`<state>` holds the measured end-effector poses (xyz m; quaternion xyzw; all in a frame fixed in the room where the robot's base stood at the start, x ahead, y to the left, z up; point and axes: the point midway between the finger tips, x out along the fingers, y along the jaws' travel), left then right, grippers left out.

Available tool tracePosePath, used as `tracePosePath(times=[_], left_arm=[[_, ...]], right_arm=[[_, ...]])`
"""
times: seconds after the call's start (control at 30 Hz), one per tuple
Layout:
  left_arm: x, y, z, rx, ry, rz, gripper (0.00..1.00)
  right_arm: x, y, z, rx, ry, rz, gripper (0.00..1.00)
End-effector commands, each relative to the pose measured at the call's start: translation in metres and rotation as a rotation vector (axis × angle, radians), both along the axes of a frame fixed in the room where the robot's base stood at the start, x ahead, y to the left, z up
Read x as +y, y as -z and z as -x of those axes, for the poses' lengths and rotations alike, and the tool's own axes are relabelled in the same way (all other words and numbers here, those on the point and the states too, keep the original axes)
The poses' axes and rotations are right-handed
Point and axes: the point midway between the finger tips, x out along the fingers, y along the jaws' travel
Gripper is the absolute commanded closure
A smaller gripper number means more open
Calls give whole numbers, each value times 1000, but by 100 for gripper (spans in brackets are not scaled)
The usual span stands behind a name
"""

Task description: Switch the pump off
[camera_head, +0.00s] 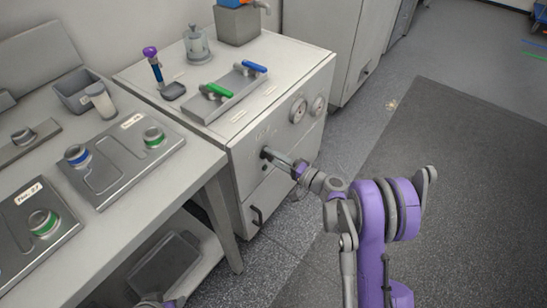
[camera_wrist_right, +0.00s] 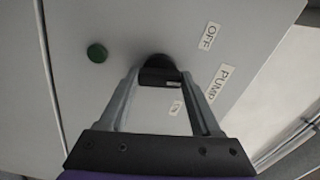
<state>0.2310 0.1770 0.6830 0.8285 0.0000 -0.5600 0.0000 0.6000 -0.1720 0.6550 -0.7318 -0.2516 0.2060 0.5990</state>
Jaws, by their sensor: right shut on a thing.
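The pump switch is a black knob (camera_wrist_right: 158,62) on the front of a light grey cabinet (camera_head: 245,165). My right gripper (camera_wrist_right: 160,78) is shut on the knob, with one finger on each side of it. In the head view my right gripper (camera_head: 274,157) reaches the cabinet front from the right. Labels on the panel read OFF (camera_wrist_right: 208,36) and PUMP (camera_wrist_right: 217,83); a smaller label (camera_wrist_right: 176,107) is too small to read. A dark green round lamp or button (camera_wrist_right: 97,53) is beside the knob. A part of my left arm shows at the bottom edge; its jaws are not clear.
Two round gauges (camera_head: 298,110) and a black handle (camera_head: 257,216) are on the cabinet front. Green (camera_head: 217,90) and blue (camera_head: 254,66) levers sit on top. A bench (camera_head: 120,225) with trays stands to the left. The floor at right is clear.

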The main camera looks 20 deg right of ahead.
Motion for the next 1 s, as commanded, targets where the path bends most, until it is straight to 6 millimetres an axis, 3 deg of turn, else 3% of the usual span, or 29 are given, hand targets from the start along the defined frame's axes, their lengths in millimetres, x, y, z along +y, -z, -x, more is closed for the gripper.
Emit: tracePosePath(times=[0.4,1.0], left_arm=[[0,-1,0,0,0,0,50],[0,-1,0,0,0,0,50]], right_arm=[[0,0,0,-164,0,210,91],[0,0,0,-210,0,271,91]])
